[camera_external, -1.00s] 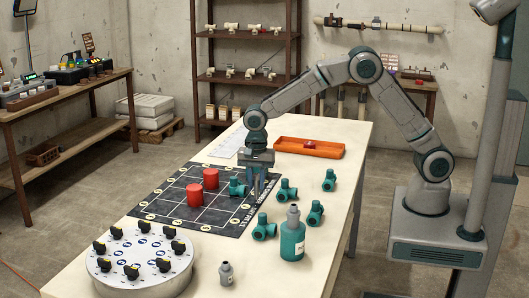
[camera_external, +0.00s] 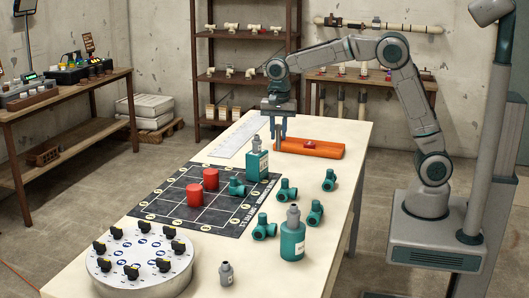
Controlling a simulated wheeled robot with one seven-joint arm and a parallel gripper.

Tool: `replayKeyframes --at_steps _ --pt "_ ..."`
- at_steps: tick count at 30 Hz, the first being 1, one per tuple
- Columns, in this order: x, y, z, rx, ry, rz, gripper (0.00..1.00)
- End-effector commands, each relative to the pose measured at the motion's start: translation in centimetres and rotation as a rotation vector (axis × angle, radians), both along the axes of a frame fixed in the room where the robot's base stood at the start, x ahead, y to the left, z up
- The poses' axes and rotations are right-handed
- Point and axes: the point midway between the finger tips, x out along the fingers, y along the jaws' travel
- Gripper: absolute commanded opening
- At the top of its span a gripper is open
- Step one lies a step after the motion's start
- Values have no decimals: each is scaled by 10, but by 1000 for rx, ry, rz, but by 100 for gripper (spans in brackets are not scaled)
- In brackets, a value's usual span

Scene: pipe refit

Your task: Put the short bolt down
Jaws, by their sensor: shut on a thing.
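My gripper (camera_external: 281,141) is over the left end of the orange tray (camera_external: 328,153), with its fingers pointing down. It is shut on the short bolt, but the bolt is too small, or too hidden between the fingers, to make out. I cannot tell whether the fingertips are inside the tray or just in front of it. A small red thing (camera_external: 309,142) shows at the middle of the tray.
A teal bottle (camera_external: 257,167) stands at the board's far corner, close to my gripper. Two red cylinders (camera_external: 194,195) and a teal fitting stand on the dark board (camera_external: 172,210). More teal fittings (camera_external: 329,181), another bottle (camera_external: 292,240) and a round dial plate (camera_external: 140,262) occupy the near table.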

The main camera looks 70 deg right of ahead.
Motion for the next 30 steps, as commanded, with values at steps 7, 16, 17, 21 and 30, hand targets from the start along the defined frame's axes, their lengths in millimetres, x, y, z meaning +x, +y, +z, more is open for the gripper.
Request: replayKeyframes --at_steps 7,16,17,21,30 --pt "26 -25 23 -11 2 -20 0" --pt "81 -106 30 -22 7 -73 0" --pt "87 -117 30 -22 7 -80 0" --pt "107 -171 27 -16 7 -114 0" --pt "119 -248 18 -2 4 -166 0"
